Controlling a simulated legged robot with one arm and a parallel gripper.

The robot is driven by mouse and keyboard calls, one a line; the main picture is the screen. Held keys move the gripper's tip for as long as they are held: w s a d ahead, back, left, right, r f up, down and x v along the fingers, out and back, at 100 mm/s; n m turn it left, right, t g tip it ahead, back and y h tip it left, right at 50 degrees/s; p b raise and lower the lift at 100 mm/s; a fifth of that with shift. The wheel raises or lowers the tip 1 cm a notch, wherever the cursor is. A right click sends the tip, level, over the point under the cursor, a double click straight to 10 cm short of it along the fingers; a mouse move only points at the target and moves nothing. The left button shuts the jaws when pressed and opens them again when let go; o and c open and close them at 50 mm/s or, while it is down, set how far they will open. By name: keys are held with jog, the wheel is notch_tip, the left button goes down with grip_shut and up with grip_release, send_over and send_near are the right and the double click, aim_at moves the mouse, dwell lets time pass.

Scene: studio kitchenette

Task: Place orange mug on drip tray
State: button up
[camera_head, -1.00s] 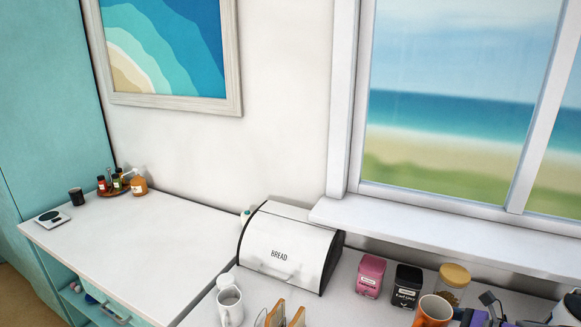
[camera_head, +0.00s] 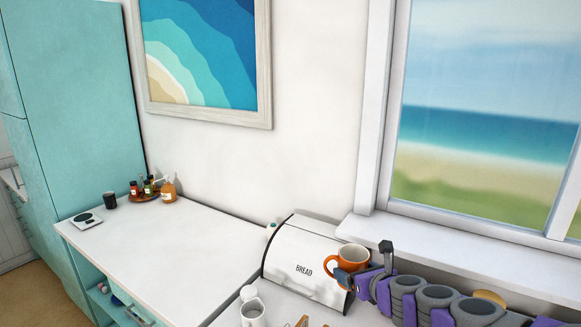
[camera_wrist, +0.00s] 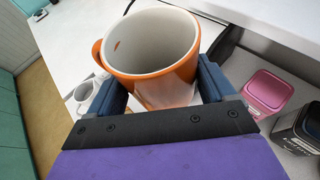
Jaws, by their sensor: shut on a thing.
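The orange mug (camera_head: 351,258) has a white inside and is held upright in front of the right end of the bread box. In the wrist view the mug (camera_wrist: 160,80) fills the space between the two blue fingers, with its handle to the left. My gripper (camera_head: 352,275) is shut on the mug; it also shows in the wrist view (camera_wrist: 163,85). The mug looks empty apart from a small orange-brown mark on its inner wall. I cannot make out a drip tray for certain in either view.
A white bread box (camera_head: 303,262) stands on the counter. White mugs (camera_head: 254,313) are at the front. A pink canister (camera_wrist: 267,92) and a black canister (camera_wrist: 300,128) stand to the right. The left counter (camera_head: 190,240) is largely clear, with a scale (camera_head: 87,218), dark cup (camera_head: 109,201) and bottles (camera_head: 149,187) at its far end.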

aim_at(350, 269)
jog(key=shift+a+r, duration=0.45)
jog(key=shift+a, duration=0.2)
jog(key=shift+a+r, duration=0.4)
jog(key=shift+a, duration=0.2)
jog(key=shift+w+a, duration=0.1)
jog(key=shift+a, duration=0.05)
notch_tip(350, 269, down, 13)
jog(key=w+m+h, duration=0.2)
jog(key=m+h, duration=0.2)
jog(key=shift+w+t, duration=0.35)
jog(key=shift+t, duration=0.05)
